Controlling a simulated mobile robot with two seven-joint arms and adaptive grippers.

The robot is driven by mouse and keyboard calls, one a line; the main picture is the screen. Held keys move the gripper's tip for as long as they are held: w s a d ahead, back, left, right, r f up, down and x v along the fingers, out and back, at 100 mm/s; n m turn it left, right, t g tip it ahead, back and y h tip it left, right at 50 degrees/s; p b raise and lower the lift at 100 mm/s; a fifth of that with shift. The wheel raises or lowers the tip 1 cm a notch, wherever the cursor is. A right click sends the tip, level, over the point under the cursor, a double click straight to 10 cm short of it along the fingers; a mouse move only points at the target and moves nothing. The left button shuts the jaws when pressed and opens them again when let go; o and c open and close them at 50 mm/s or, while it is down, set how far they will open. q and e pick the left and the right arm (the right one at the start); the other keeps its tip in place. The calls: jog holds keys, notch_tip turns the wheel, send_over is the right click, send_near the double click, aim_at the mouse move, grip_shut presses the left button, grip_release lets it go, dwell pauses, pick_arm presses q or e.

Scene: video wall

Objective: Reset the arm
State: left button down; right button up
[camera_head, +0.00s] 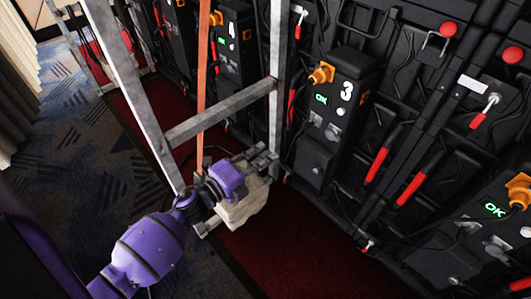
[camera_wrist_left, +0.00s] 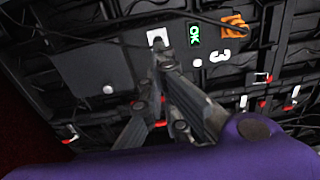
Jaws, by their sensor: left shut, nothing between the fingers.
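My left arm comes in from the lower left in the head view, with its purple links low in the picture. My left gripper (camera_head: 266,156) is shut and empty, in front of the black back of the video wall, left of the unit marked 3 (camera_head: 338,100). In the left wrist view the gripper's grey fingers (camera_wrist_left: 160,60) are together, with the unit's green OK display (camera_wrist_left: 194,34) and orange plug (camera_wrist_left: 235,26) behind them. I cannot tell whether the fingertips touch the wall. My right gripper is in neither view.
A grey metal support frame (camera_head: 220,110) with an orange strap (camera_head: 202,75) stands close to the arm. A pale sandbag (camera_head: 243,207) lies at its foot. Red-handled latches (camera_head: 378,163) and cables cover the wall. Patterned carpet (camera_head: 85,165) is open at the left.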

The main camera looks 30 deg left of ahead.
pick_arm(q)
jog(key=shift+a, duration=0.1)
